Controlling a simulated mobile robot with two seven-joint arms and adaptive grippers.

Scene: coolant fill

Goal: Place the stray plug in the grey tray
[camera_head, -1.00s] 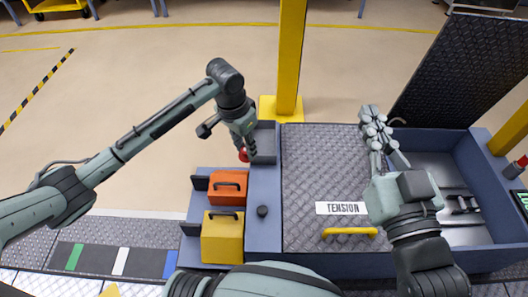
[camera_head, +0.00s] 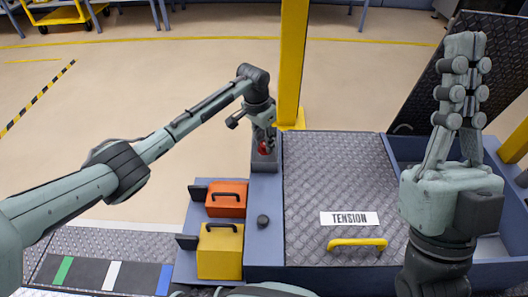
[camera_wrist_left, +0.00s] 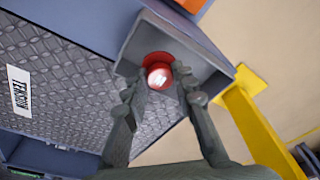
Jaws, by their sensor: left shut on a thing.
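The stray plug (camera_head: 263,149) is red; in the left wrist view (camera_wrist_left: 158,60) its round red flange and a pale, bright end show. My left gripper (camera_head: 264,141) is shut on the plug, with one finger on either side of it, and points down over the grey tray (camera_head: 259,166). In the left wrist view the tray (camera_wrist_left: 205,42) frames the plug within its walls; whether the plug touches the floor cannot be told. My right gripper (camera_head: 465,75) stands upright at the right, fingers up, away from the tray, with nothing visible in it.
An orange case (camera_head: 226,205) and a yellow case (camera_head: 219,255) stand left of a small black knob (camera_head: 262,221). A yellow post (camera_head: 293,60) rises close behind the tray. The textured plate (camera_head: 335,170) with the TENSION label (camera_head: 349,218) is clear.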

